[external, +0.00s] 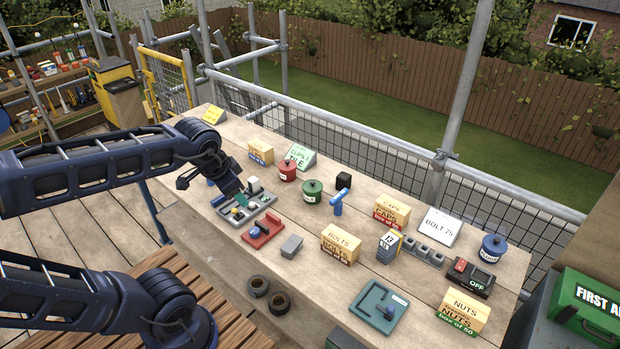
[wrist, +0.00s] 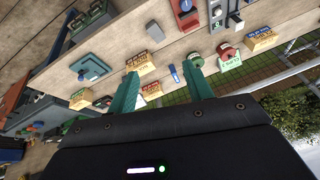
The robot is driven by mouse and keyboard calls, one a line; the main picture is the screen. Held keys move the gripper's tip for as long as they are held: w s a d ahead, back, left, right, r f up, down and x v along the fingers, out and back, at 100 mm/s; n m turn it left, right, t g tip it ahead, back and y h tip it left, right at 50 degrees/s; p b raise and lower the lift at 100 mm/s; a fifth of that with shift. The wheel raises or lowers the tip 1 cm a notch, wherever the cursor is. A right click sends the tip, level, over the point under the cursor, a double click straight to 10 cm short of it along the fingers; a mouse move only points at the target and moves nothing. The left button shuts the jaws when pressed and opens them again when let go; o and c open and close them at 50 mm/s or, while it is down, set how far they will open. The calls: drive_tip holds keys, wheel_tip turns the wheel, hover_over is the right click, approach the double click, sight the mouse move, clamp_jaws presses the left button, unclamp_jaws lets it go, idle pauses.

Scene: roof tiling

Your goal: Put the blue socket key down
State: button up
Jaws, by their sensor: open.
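The blue socket key (external: 338,205) stands upright on the wooden bench near its middle, with its crossbar on top. It is apart from my gripper (external: 226,188), which is to its left over the grey tray (external: 262,211). In the wrist view the key (wrist: 174,74) shows small and blue, in the gap between the two teal fingers of my gripper (wrist: 164,70). The fingers are spread with nothing between them.
Near the key stand a green pot (external: 313,192), a red pot (external: 287,171), a black cube (external: 344,181) and a bolts box (external: 341,244). A red holder (external: 263,235) and a grey block (external: 291,246) lie front left. A teal tray (external: 379,307) lies at the front.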

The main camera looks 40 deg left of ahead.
drive_tip(key=s+n, duration=0.2)
drive_tip(key=s, duration=0.1)
drive_tip(key=shift+s+d+f+n+h, duration=0.2)
drive_tip(key=shift+n+h, duration=0.1)
drive_tip(key=shift+h, duration=0.1)
idle(7.3)
